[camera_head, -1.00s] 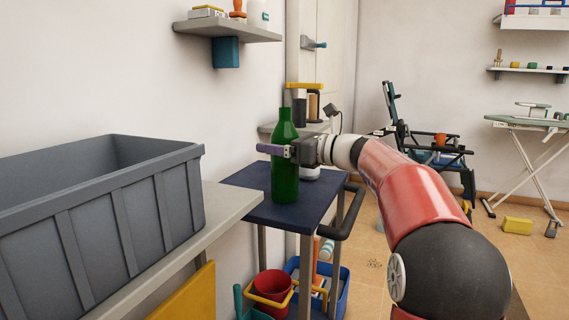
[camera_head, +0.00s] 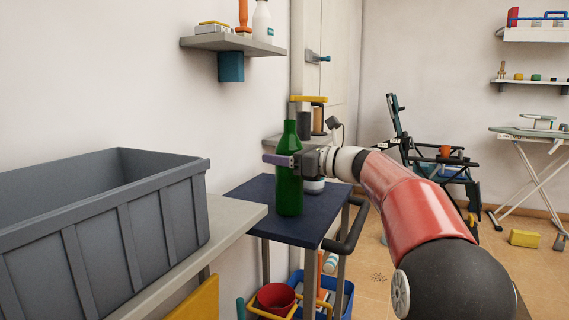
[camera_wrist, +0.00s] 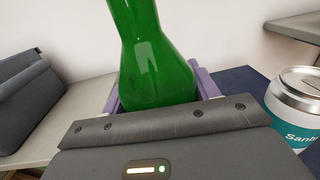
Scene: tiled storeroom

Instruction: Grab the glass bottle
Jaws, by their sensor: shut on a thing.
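The green glass bottle (camera_head: 289,185) stands upright over the dark blue top of a small cart (camera_head: 262,197) in the head view. I cannot tell whether its base touches the cart top. My gripper (camera_head: 283,161) is shut on the bottle's body, below the shoulder. In the wrist view the bottle (camera_wrist: 155,60) fills the space between the purple fingers (camera_wrist: 155,92), and its top is cut off by the frame.
A grey crate (camera_head: 100,215) sits on a shelf left of the cart. A white and teal can (camera_wrist: 295,105) stands close to the bottle's right. A wall shelf (camera_head: 232,43) hangs above. A red bucket (camera_head: 275,299) is below the cart.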

